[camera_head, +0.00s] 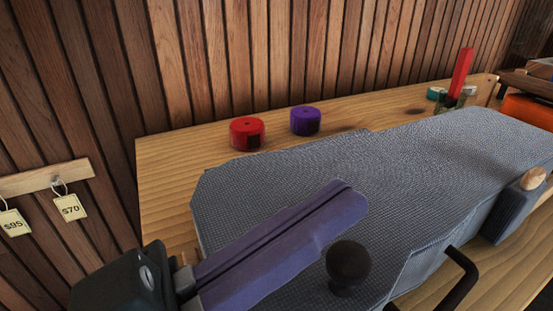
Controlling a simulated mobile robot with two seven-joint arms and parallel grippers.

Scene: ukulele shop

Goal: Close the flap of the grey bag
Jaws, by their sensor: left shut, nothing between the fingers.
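The grey bag (430,145) lies on a wooden bench, its woven top stretching from the middle to the right edge of the view. I cannot tell the flap's edges clearly from the rest of the bag. A dark round knob (348,262) stands on the near part of the bag. A black handle (468,268) shows at its near side. My left gripper (350,198) reaches in from the lower left with long purple fingers pressed together, empty, over the bag's left part. It hides some of the bag. I cannot tell whether it touches it. My right gripper is out of view.
A red roll (247,133) and a purple roll (305,121) stand behind the bag by the slatted wooden wall. A red upright block (461,74) and small rolls stand at the back right. Price tags (70,206) hang at left. The bench (165,185) is bare at its left end.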

